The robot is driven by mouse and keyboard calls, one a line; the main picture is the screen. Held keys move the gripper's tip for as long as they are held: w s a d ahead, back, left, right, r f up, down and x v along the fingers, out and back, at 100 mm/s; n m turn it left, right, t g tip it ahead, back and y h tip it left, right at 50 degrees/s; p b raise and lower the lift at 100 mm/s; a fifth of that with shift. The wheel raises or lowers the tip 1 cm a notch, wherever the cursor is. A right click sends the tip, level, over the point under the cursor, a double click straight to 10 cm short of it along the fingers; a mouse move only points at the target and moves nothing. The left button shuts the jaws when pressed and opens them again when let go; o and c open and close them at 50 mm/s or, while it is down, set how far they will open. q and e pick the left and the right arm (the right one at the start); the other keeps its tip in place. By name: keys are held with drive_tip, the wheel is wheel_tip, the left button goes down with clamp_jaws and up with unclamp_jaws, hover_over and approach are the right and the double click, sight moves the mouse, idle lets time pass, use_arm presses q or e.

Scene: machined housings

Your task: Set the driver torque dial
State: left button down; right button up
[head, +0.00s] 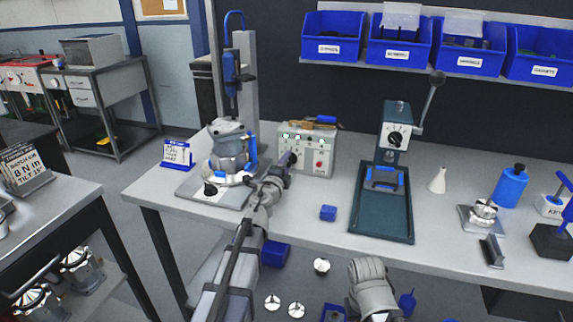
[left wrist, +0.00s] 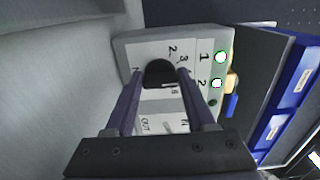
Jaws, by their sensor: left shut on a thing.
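The grey controller box (head: 318,152) stands on the bench, with small lights and a red button on its front. My left gripper (head: 288,162) reaches its front left side. In the left wrist view the black torque dial (left wrist: 159,73) sits between the fingertips of my left gripper (left wrist: 160,78), which is shut on it. Numbers around the dial include 2 and 3; others are partly covered by the fingers, and I cannot tell the exact setting. The blue driver (head: 231,70) hangs upright on a stand behind. My right gripper is not seen.
A housing (head: 230,148) sits on a fixture plate left of the box. A sign (head: 25,168) on the left table reads 8 N m, tilt 15°. Blue bins (head: 400,48) hang above.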

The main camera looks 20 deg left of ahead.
use_arm(q)
drive_tip(key=shift+c, duration=1.2)
unclamp_jaws()
drive_tip(key=s, duration=0.8)
drive_tip(key=shift+a, duration=0.15)
drive_tip(key=shift+w, duration=0.1)
